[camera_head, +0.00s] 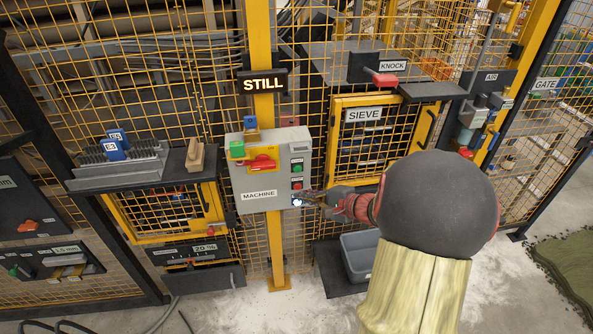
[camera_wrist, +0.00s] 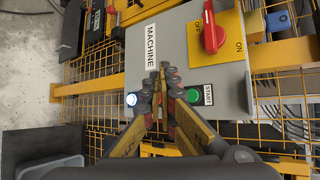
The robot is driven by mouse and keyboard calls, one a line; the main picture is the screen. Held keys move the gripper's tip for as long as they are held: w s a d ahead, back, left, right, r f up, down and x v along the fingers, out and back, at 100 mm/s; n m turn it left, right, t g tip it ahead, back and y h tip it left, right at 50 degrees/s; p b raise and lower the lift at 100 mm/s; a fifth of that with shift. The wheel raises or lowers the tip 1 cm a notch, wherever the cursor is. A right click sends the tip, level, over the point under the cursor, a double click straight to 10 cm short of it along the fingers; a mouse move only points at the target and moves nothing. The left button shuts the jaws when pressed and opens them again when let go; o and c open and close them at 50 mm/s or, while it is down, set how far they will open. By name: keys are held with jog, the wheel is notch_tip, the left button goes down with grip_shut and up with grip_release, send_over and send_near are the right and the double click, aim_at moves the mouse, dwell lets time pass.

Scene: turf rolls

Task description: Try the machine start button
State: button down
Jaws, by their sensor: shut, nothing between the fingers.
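The grey machine box (camera_head: 240,185), labelled MACHINE, is fixed to a yellow post; its face also shows in the wrist view (camera_wrist: 180,30). The green start button (camera_head: 297,169) sits above a red button (camera_head: 297,185) and a lit white lamp (camera_head: 297,202). In the wrist view the green button (camera_wrist: 193,96), marked START, is right of my fingers, and the lamp (camera_wrist: 131,99) is left of them. The red button is hidden behind the fingers there. My gripper (camera_head: 314,197) is shut and empty, close to the box's lower right; its tips show in the wrist view (camera_wrist: 163,68). Contact cannot be told.
A red rotary switch (camera_head: 263,162) on a yellow plate marked OFF and ON is on the box. A sign reading STILL (camera_head: 263,84) hangs above. The sieve door (camera_head: 363,145) is right of the box, with a grey bin (camera_head: 357,262) below. A shelf (camera_head: 90,175) juts out left.

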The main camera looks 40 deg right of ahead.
aim_at(298, 168)
jog(key=shift+w, duration=0.1)
jog(key=w+d, duration=0.4)
jog(key=w, duration=0.3)
jog(key=shift+w+d, duration=0.15)
jog(key=shift+d, duration=0.15)
jog(key=shift+w+b, duration=0.15)
jog(key=shift+b, duration=0.2)
dwell(1.2)
jog(key=shift+w+d, duration=0.2)
jog(key=shift+w+d+b, duration=0.25)
jog(key=shift+w+b, duration=0.1)
jog(key=shift+b, duration=0.15)
dwell(0.7)
dwell(0.4)
jog(key=shift+s+a+b, duration=0.35)
jog(key=shift+s+a, duration=0.1)
jog(key=shift+s, duration=0.25)
